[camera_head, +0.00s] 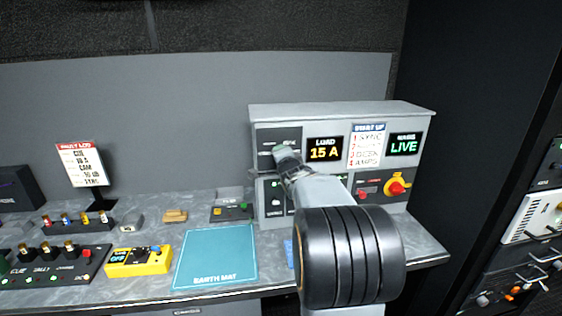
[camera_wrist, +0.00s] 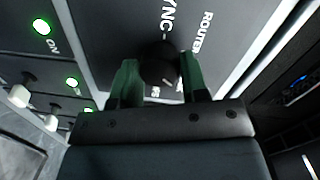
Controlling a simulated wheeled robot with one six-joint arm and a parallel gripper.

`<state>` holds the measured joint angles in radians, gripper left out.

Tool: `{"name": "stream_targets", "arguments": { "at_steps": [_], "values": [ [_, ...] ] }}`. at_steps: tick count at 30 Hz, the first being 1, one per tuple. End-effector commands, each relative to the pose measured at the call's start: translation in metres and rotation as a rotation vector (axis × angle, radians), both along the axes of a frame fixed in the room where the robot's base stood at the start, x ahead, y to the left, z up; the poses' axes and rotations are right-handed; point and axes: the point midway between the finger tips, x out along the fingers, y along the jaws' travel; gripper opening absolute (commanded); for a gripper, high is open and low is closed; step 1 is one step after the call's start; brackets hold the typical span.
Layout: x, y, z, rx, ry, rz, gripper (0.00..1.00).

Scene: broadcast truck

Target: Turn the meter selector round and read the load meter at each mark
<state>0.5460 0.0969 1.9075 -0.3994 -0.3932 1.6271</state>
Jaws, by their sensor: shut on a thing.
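The load meter (camera_head: 325,149) on the grey power unit reads 15 A in amber. The meter selector (camera_wrist: 158,60) is a dark round knob on the dark panel in the wrist view. The marks SYNC and ROUTER show beside it; another mark below is partly covered. My gripper (camera_wrist: 160,82) has its green fingers shut on the selector, one on each side. I cannot tell which mark the selector points at. In the head view my gripper (camera_head: 284,156) reaches the panel left of the meter, and my arm hides part of the unit's front.
A start-up card (camera_head: 367,146) and a green LIVE display (camera_head: 404,146) are right of the meter. A red and yellow rotary switch (camera_head: 397,187) is below. Lit switches (camera_wrist: 30,78) run beside the selector panel. A teal earth mat (camera_head: 216,256) and yellow tester (camera_head: 138,261) lie left.

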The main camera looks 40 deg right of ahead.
Motion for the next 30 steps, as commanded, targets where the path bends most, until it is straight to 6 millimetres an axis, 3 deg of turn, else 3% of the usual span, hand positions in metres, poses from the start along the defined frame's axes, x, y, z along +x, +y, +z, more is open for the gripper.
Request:
{"name": "stream_targets", "arguments": {
  "at_steps": [30],
  "values": [
    [0.0004,0.0010,-0.0060,-0.868,0.416,-0.002,0.17]
  ]
}}
